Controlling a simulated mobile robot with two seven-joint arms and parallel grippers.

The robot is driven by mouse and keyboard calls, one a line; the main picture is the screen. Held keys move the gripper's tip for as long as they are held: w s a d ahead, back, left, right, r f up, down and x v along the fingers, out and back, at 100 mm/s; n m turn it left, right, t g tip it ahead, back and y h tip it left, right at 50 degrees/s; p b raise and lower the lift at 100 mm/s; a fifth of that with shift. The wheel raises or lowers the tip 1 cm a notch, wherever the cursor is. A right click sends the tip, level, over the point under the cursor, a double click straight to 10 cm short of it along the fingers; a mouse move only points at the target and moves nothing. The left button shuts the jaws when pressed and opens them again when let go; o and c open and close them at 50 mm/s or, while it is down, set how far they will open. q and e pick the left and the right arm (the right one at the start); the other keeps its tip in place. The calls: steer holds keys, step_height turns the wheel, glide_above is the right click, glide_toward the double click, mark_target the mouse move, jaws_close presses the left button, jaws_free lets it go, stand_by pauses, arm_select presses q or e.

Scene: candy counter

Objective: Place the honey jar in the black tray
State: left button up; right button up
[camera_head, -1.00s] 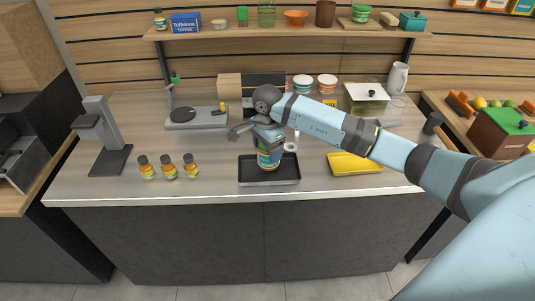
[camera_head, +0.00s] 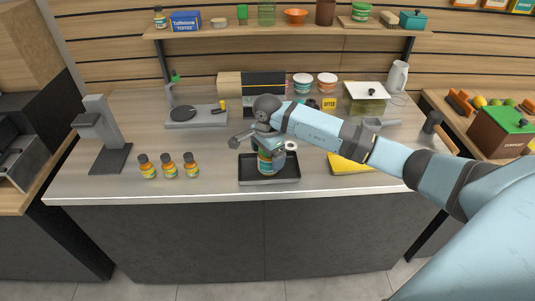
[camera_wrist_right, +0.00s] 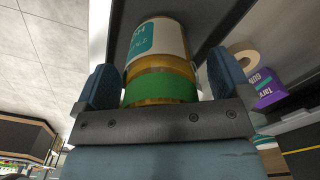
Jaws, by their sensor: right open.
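The honey jar (camera_head: 265,164), amber with a teal and white label, stands upright in the black tray (camera_head: 285,181) near the counter's front edge. My right gripper (camera_head: 268,149) is above it, fingers pointing down around the jar's upper part. In the right wrist view the jar (camera_wrist_right: 160,50), with its green lid, sits between the two blue fingers of my right gripper (camera_wrist_right: 163,82). The fingers are open, with narrow gaps beside the jar. The tray (camera_wrist_right: 185,12) shows dark behind it. My left gripper is out of view.
Several small amber jars (camera_head: 168,166) stand left of the tray. A yellow tray (camera_head: 350,165) lies to the right, partly behind my arm. A scale (camera_head: 195,117) and a glass-sided box (camera_head: 366,98) stand farther back. The counter between the small jars and the black tray is clear.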

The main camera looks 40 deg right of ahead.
step_height(320, 180, up, 11)
steer(key=shift+r+b, duration=0.15)
steer(key=shift+b, duration=0.8)
steer(key=shift+a+r, duration=0.15)
steer(key=shift+r, duration=0.05)
steer(key=s+a+f+m+t+y, duration=0.1)
steer(key=s+a+f+m+y, duration=0.1)
steer(key=s+a+m+y, duration=0.5)
steer(key=s+a+f+m+t+y, duration=0.1)
steer(key=a+f+m+t+y, duration=0.1)
steer(key=a+y, duration=0.6)
steer(key=s+a+f+m+t+y, duration=0.1)
steer(key=s+a+f+m+y, duration=0.25)
steer(key=a, duration=0.75)
steer(key=s+d+f+n+t+h, duration=0.3)
steer(key=s+f+n+h, duration=0.4)
steer(key=n, duration=0.9)
steer(key=s+d+f+n+t+h, duration=0.4)
steer(key=s+d+f+n+h, duration=0.2)
steer(key=f+n, duration=0.8)
steer(key=s+n+h, duration=0.2)
steer(key=n, duration=0.1)
steer(key=shift+s, duration=0.25)
